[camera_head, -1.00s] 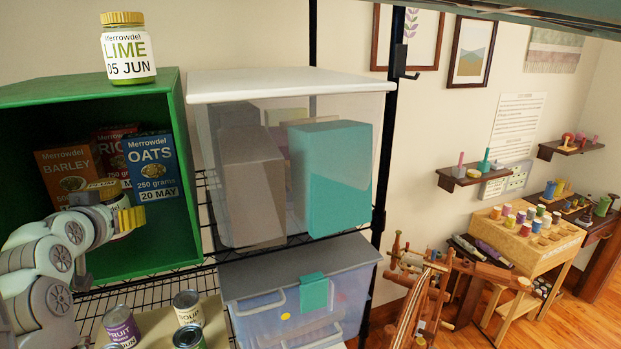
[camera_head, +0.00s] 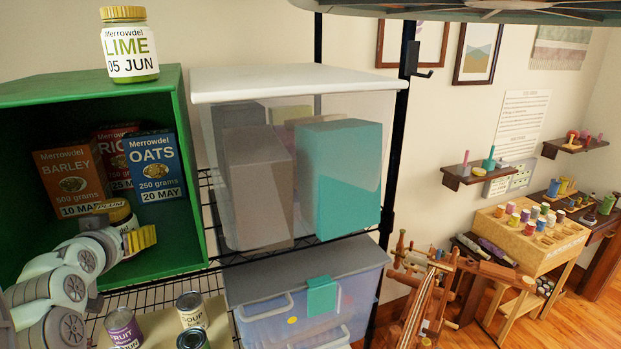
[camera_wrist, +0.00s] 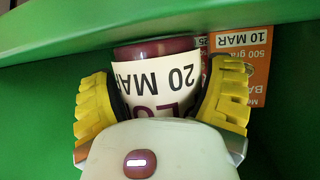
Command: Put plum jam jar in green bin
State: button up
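The green bin (camera_head: 178,110) lies on its side on the wire shelf at left, its opening facing me. The plum jam jar (camera_head: 122,218) has a gold lid and a PLUM label; it is inside the bin's opening, in front of the cereal boxes. My gripper (camera_head: 138,238) reaches in from the lower left with its yellow fingers at the jar. In the wrist view, the fingers (camera_wrist: 164,100) press on both sides of the jar (camera_wrist: 158,75), whose label reads 20 MAR. The jar's lower part is hidden in the head view; I cannot tell whether it touches the bin floor.
Barley (camera_head: 72,185), rice (camera_head: 112,150) and oats (camera_head: 153,165) boxes stand in the bin. A lime jar (camera_head: 129,45) sits on top. A white-lidded clear bin (camera_head: 300,85) stands to the right. Cans (camera_head: 122,328) stand in front below.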

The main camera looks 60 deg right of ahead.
jog(key=o, duration=0.3)
jog(key=shift+r, duration=0.15)
jog(key=shift+s+a, duration=0.25)
jog(key=shift+a, duration=0.1)
jog(key=p+v, duration=0.8)
jog(key=v, duration=0.3)
jog(key=shift+r, duration=0.2)
jog(key=shift+s, duration=0.1)
